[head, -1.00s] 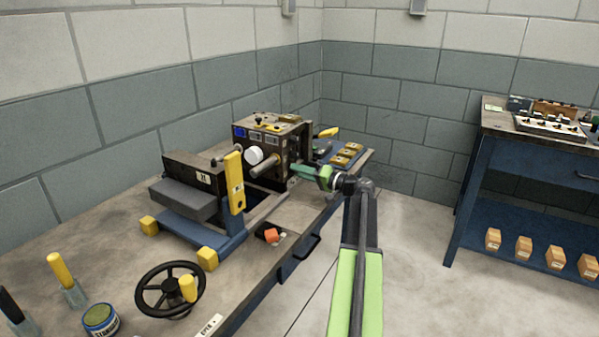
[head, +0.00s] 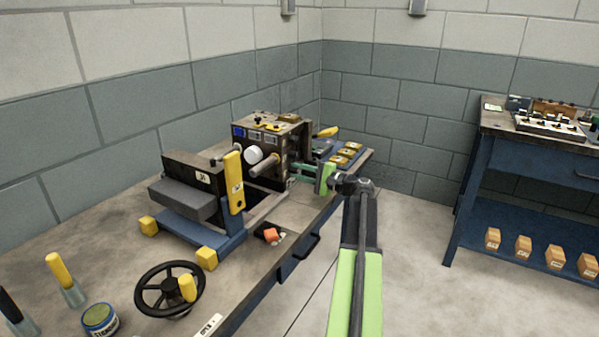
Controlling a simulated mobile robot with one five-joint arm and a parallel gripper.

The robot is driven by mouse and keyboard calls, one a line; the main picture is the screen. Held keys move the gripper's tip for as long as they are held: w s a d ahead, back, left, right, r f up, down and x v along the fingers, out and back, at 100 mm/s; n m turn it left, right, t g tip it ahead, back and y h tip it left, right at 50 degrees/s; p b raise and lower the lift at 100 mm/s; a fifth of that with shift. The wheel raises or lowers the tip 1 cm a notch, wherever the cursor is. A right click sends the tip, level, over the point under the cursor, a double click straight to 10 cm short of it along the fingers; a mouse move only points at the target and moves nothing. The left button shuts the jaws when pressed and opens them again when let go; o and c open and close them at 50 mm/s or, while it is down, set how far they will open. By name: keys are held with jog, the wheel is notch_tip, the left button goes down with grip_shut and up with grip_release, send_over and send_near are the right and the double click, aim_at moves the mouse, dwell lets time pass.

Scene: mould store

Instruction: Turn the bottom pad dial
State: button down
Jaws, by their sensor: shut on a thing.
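The dark mould block (head: 268,147) stands on the bench against the back corner, with a white round knob and a metal pin on its front. My gripper (head: 295,179) reaches in from the right, low at the block's right side. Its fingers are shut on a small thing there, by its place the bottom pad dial. The dial itself is hidden behind the fingers and too small to make out, so its setting cannot be read.
A mould half (head: 190,185) on a blue carriage with a yellow lever stands left of the block. A black handwheel (head: 150,287) and a green-topped tin (head: 99,319) are at the front. Brass plates (head: 347,152) lie behind my gripper. Another bench (head: 500,127) stands right.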

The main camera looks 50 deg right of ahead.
jog(key=shift+s+f+m, duration=0.1)
jog(key=shift+m, duration=0.5)
jog(key=c, duration=1.2)
grip_release()
jog(key=v, duration=1.7)
jog(key=shift+s, duration=0.25)
